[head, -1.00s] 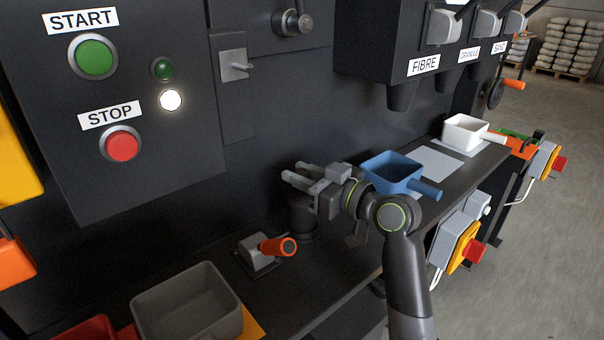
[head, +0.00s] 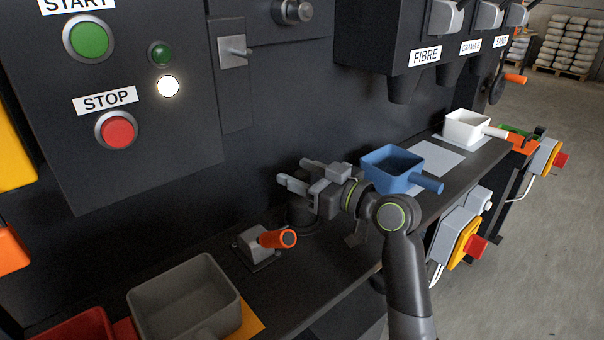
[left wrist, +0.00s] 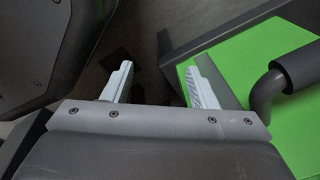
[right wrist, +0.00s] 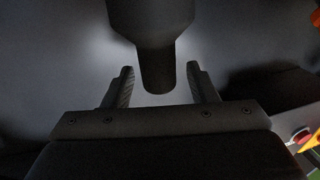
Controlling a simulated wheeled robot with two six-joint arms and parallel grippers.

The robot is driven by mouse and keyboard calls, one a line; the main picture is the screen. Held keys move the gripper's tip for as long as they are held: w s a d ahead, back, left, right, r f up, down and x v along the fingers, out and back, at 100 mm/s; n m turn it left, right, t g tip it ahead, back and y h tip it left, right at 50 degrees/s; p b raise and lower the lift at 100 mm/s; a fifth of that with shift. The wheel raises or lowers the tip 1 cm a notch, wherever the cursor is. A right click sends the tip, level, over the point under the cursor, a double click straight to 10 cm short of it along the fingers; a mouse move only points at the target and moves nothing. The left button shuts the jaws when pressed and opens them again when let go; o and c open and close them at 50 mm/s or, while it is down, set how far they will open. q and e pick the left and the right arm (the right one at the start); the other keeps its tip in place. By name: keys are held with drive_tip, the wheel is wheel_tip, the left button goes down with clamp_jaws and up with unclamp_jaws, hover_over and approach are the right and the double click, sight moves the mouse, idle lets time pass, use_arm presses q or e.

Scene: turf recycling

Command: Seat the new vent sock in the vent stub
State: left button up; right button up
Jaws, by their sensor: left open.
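My right gripper (head: 292,178) is in the head view above the bench, fingers pointing left. Just below it stands a short dark round fitting (head: 300,213), possibly the vent stub. In the right wrist view a dark tapered cylinder (right wrist: 155,45) reaches between the open fingers (right wrist: 161,85), with a gap on each side. I cannot tell whether it is the sock or the stub. My left gripper (left wrist: 158,85) is open and empty in the left wrist view, beside a green surface (left wrist: 245,75). It is outside the head view. No vent sock can be clearly made out.
An orange-handled lever (head: 262,243) stands left of the right gripper. A grey bin (head: 187,305) and a red bin (head: 75,328) are at the front left. A blue scoop (head: 395,170) and a white scoop (head: 467,128) lie to the right. FIBRE nozzles (head: 405,88) hang above.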

use_arm(q)
drive_tip(key=shift+s, duration=0.1)
use_arm(e)
drive_tip(key=shift+s+d, duration=0.35)
drive_tip(key=shift+d, duration=0.1)
use_arm(q)
drive_tip(key=shift+f+b, duration=0.35)
drive_tip(key=shift+b, duration=0.15)
use_arm(e)
drive_tip(key=v, duration=1.6)
drive_tip(key=shift+s, duration=0.15)
use_arm(q)
drive_tip(key=shift+w, duration=0.2)
use_arm(e)
drive_tip(key=shift+d, duration=0.1)
